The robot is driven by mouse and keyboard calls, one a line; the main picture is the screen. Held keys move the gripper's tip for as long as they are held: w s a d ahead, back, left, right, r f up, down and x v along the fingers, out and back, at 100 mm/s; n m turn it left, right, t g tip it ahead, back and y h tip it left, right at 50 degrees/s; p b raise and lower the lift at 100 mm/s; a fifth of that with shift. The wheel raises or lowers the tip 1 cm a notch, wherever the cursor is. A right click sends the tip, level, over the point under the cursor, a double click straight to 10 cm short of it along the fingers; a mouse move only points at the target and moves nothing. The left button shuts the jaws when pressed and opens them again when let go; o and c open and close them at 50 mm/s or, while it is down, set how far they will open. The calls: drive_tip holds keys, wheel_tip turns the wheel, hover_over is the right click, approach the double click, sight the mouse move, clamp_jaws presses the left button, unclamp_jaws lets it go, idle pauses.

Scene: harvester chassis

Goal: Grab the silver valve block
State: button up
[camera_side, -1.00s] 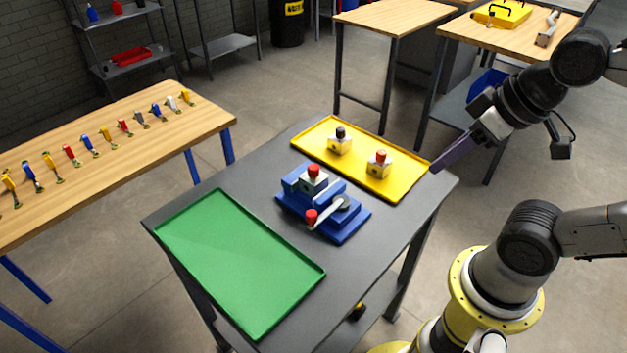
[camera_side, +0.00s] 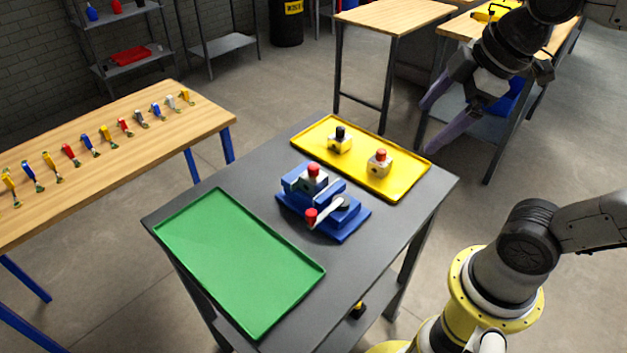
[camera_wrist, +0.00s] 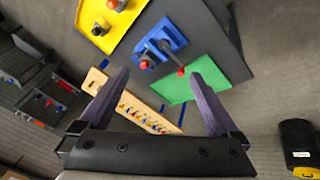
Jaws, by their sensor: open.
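A silver-grey valve block (camera_side: 314,183) with a red knob sits in the blue vise (camera_side: 340,225) at the middle of the dark table. Two pale valve blocks stand on the yellow tray: one with a black knob (camera_side: 339,145) and one with a red knob (camera_side: 378,168). My gripper (camera_side: 425,128) is open and empty, in the air beyond the tray's right end, apart from all the blocks. In the wrist view its spread fingers (camera_wrist: 158,76) show below the vise (camera_wrist: 172,38).
The yellow tray (camera_side: 400,192) lies at the table's back, and the empty green tray (camera_side: 235,265) lies at the front left. The vise handle (camera_side: 325,210) with a red end juts toward the front. A wooden bench (camera_side: 60,200) with several small coloured valves stands at left.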

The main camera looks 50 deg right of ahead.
drive_tip(key=w+r+n+g, duration=0.2)
drive_tip(key=w+n, duration=0.4)
drive_tip(key=w, duration=0.4)
drive_tip(key=n+g, duration=0.3)
drive_tip(key=n, duration=0.1)
hover_over(313, 167)
wheel_tip(313, 167, down, 9)
drive_tip(key=f, duration=0.8)
drive_tip(key=shift+s+a+f, duration=0.25)
drive_tip(key=shift+s+f, duration=0.05)
drive_tip(key=shift+f, duration=0.05)
drive_tip(key=shift+w+d+f, duration=0.1)
drive_tip(key=shift+f, duration=1.45)
drive_tip(key=shift+w+d+f, duration=0.1)
drive_tip(key=shift+f, duration=1.4)
clamp_jaws()
